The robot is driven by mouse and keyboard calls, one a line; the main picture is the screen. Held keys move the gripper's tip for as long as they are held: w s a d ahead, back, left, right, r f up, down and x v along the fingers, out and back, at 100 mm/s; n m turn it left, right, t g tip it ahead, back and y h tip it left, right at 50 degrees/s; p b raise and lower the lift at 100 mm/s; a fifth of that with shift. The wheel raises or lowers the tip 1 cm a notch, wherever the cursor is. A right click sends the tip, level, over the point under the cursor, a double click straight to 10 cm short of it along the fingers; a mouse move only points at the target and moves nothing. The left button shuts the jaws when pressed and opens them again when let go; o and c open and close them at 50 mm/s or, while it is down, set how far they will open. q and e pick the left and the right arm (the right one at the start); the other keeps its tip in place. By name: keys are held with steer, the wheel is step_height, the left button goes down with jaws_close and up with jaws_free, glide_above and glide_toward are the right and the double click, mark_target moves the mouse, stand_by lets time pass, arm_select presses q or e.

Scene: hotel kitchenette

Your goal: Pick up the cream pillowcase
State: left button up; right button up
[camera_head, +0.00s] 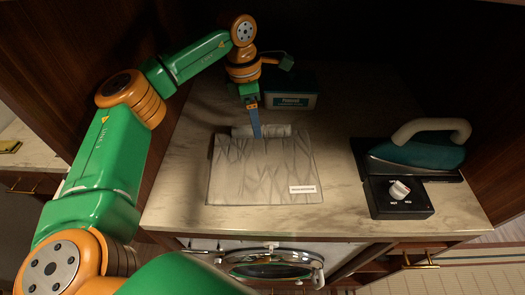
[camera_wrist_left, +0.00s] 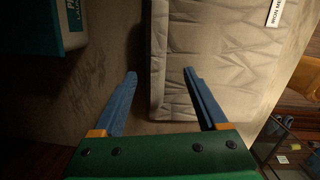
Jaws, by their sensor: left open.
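The cream pillowcase (camera_head: 250,172) lies folded flat on the counter, with a thicker rolled or folded edge at its back and a small white label at its front right corner. In the left wrist view the pillowcase (camera_wrist_left: 205,75) fills the upper right, with one long edge running between my fingers. My left gripper (camera_head: 256,134) points down at the back edge of the pillowcase. In the left wrist view the gripper (camera_wrist_left: 160,72) is open, with one blue finger over the bare counter and the other over the cloth. Contact cannot be told. My right gripper is not in view.
A dark teal-labelled box (camera_head: 292,92) stands behind the pillowcase, close to my left wrist. A teal iron (camera_head: 418,152) rests at the right, behind a black control box with a white knob (camera_head: 399,190). Bare counter (camera_head: 180,180) lies left of the cloth. Dark wooden walls flank the counter.

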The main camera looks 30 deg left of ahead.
arm_select(q)
steer(key=shift+w+a+f, duration=0.1)
steer(key=shift+w+f, duration=0.1)
steer(key=shift+f, duration=0.3)
steer(key=shift+w+a+f, duration=0.1)
steer(key=shift+w+f, duration=0.05)
steer(key=shift+f, duration=0.35)
steer(key=shift+w+f, duration=0.1)
steer(key=shift+w, duration=0.05)
steer(key=shift+d, duration=0.1)
steer(key=c, duration=1.1)
jaws_close()
